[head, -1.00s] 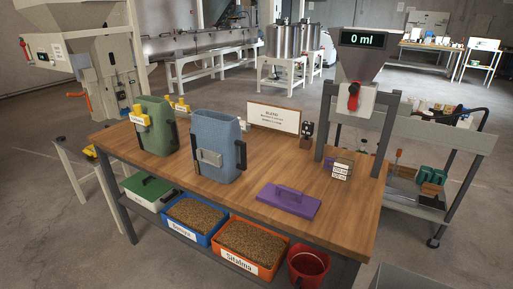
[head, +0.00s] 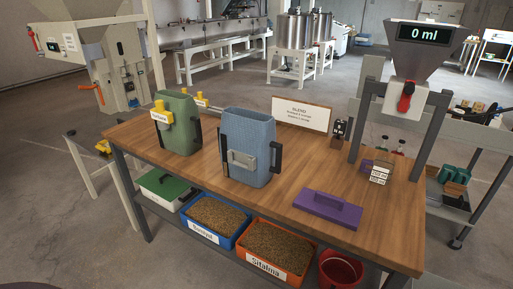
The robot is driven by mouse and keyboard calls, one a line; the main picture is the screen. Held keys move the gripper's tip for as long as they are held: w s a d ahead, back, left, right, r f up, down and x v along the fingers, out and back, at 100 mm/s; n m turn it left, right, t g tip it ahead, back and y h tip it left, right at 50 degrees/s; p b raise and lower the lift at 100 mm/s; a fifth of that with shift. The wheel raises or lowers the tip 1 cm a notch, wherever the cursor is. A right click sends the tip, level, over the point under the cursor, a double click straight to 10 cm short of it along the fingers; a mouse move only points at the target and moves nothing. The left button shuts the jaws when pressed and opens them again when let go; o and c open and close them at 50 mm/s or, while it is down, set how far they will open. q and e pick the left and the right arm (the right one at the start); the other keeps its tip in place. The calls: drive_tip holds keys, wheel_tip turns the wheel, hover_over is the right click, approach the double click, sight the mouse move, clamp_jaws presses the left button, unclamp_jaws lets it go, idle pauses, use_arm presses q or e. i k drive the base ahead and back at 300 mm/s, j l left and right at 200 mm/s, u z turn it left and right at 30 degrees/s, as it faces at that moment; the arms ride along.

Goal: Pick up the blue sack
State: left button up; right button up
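The blue sack (head: 248,135) stands upright on the wooden table, left of the table's middle. It has a grey plate on its front and dark handles at its sides. The green sack (head: 178,125) stands to its left, with a yellow clip and label on it. A gap separates the two sacks. Neither of my grippers shows in the head view.
The wooden table (head: 395,228) holds a purple board (head: 327,209), a sign (head: 302,115) and a hopper (head: 424,55) with a "0 ml" display. Below are a blue bin (head: 215,219), an orange bin (head: 270,250) and a red bucket (head: 340,270).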

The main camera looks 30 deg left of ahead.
sight(250, 153)
drive_tip(key=j+z, duration=0.2)
drive_tip(key=j, duration=0.35)
drive_tip(key=j+z, duration=0.15)
drive_tip(key=j, duration=0.45)
drive_tip(key=k+j+z, duration=0.2)
drive_tip(key=j, duration=0.35)
drive_tip(key=k+j, duration=0.1)
drive_tip(key=j, duration=1.05)
drive_tip(key=k+j+z, duration=0.1)
drive_tip(key=j, duration=0.45)
